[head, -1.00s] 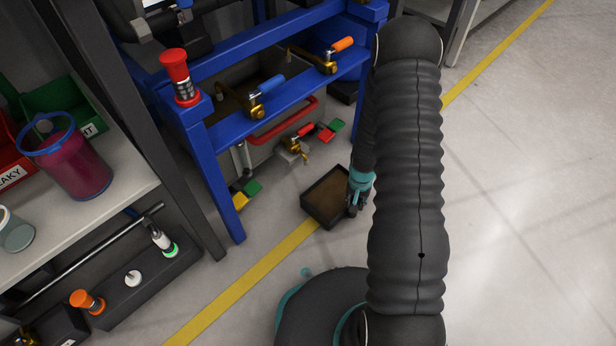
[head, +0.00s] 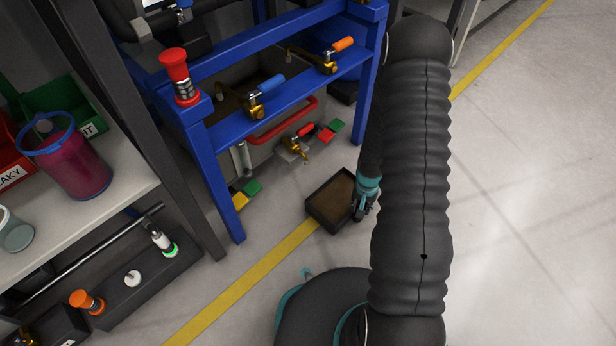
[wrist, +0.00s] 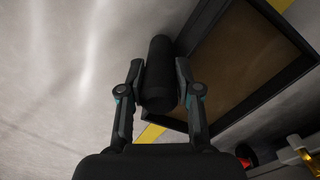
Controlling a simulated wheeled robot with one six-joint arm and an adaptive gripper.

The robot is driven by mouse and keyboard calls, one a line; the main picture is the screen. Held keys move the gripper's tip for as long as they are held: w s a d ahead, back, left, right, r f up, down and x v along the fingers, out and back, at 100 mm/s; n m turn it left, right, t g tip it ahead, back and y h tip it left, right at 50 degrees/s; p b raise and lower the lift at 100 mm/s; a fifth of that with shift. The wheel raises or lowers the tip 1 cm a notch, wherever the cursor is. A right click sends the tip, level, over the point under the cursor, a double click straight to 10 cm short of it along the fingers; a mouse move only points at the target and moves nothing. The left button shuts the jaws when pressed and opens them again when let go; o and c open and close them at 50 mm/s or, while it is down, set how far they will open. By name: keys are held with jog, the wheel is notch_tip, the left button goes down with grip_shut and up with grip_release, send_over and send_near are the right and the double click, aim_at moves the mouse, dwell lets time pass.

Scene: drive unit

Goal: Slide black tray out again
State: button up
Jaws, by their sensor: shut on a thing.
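The black tray (head: 318,213) lies on the floor in front of the blue frame, across the end of the yellow line. Its inside is brown. In the wrist view the tray (wrist: 203,22) fills the upper right. My gripper (head: 360,212) is at the tray's right side in the head view. In the wrist view my gripper (wrist: 160,85) is shut on a thick black cylindrical handle (wrist: 160,62) beside the tray wall. The handle's joint to the tray is partly hidden.
The blue frame (head: 224,185) holds a grey tank with a red handle (head: 283,122) and a brass tap (head: 292,147). Coloured blocks (head: 253,187) lie beneath. A shelf (head: 120,195) stands at the left. The floor to the right is clear.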

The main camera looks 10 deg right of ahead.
jog(key=shift+s+d+f, duration=0.1)
jog(key=shift+s+d, duration=0.35)
jog(key=shift+s, duration=0.3)
jog(key=shift+s+d+f, duration=0.1)
jog(key=shift+s+d, duration=0.4)
jog(key=shift+s, duration=0.25)
jog(key=shift+s+d, duration=0.45)
jog(key=shift+s, duration=0.3)
jog(key=o, duration=1.2)
jog(key=shift+o, duration=0.2)
jog(key=shift+w, duration=0.1)
jog(key=shift+r, duration=0.1)
jog(key=shift+w+r, duration=0.1)
